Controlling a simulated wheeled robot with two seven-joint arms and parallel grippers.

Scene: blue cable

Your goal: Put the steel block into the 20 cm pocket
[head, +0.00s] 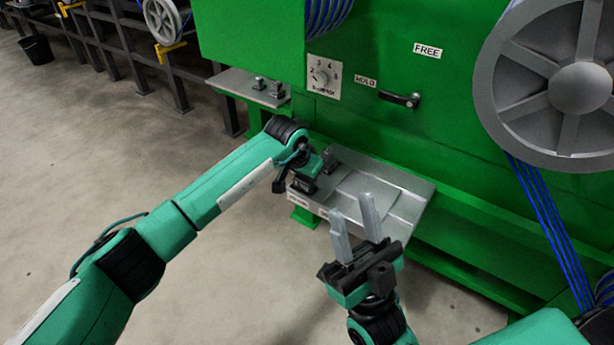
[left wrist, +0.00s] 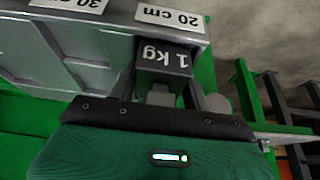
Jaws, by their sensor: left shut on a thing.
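The dark steel block marked "1 kg" (left wrist: 165,57) is held by its grey knob between the fingers of my left gripper (left wrist: 165,97). In the head view, my left gripper (head: 305,177) is low at the left end of the grey tray (head: 408,205), with the block (head: 302,185) beneath it. The block is right by the "20 cm" label (left wrist: 168,17), at that end of the tray. I cannot tell whether its bottom is inside the pocket or just above. My right gripper (head: 355,227) is open and empty, in front of the tray.
The "30 cm" label (left wrist: 75,4) is beside the 20 cm one. A small shelf (head: 235,83) with knobbed pieces is at the back left. The green machine (head: 430,110) carries a dial (head: 322,77), a black handle (head: 400,99) and a large reel (head: 575,90). Floor at left is clear.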

